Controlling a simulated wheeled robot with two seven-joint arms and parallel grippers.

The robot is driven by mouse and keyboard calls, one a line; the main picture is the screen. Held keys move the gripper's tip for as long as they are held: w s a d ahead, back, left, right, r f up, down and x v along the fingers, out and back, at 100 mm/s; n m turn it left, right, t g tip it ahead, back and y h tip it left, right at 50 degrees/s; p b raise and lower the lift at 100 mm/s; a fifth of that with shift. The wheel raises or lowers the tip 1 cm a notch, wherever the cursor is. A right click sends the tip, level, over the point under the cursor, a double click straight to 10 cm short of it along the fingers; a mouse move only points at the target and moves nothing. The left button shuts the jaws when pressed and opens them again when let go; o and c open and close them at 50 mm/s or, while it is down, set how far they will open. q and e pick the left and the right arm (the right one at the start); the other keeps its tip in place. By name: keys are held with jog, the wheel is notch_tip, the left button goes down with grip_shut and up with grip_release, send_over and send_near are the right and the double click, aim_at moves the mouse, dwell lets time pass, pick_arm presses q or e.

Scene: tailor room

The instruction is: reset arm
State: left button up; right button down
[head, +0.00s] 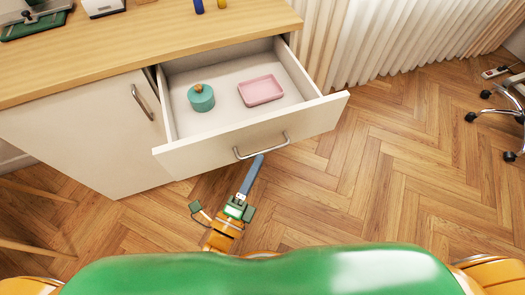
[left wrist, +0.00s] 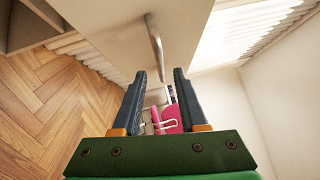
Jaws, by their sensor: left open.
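My left gripper (head: 257,165) is in front of and below the open drawer (head: 312,122) in the head view, with its fingers pointing toward the drawer front. In the left wrist view its two dark fingers (left wrist: 159,76) stand apart with nothing held between them. The metal drawer handle (head: 262,147) is close to the fingertips in the head view. It also shows in the left wrist view (left wrist: 155,48), just beyond the fingertips, and I see no finger closed around it. My right gripper is not in view.
The drawer holds a teal lidded pot (head: 201,98) and a pink tray (head: 261,91). A cabinet door with a handle (head: 142,102) is left of it, under the wooden tabletop (head: 150,45). Open wooden floor (head: 400,190) lies right; a wheeled chair (head: 505,112) stands far right.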

pick_arm(q)
jog(key=shift+v, duration=1.2)
jog(key=s+a+f+n+g+y, duration=0.35)
jog(key=f+n, duration=0.25)
jog(key=f, duration=0.5)
jog(key=s+a+f+n+g+y, duration=0.2)
jog(key=a+f+n+g, duration=0.25)
jog(key=f, duration=0.65)
jog(key=s+a+f+n+g+y, duration=0.2)
jog(key=s+a+f+n+g, duration=0.25)
jog(key=s+f+n, duration=0.35)
jog(key=s+a+f+n+g+y, duration=0.1)
jog(key=s+a+f+n+g, duration=0.35)
jog(key=s, duration=0.45)
notch_tip(320, 180, up, 15)
jog(key=p, duration=1.5)
jog(key=shift+a+r+t, duration=0.2)
jog(key=shift+a+t, duration=0.05)
jog(key=shift+t, duration=0.15)
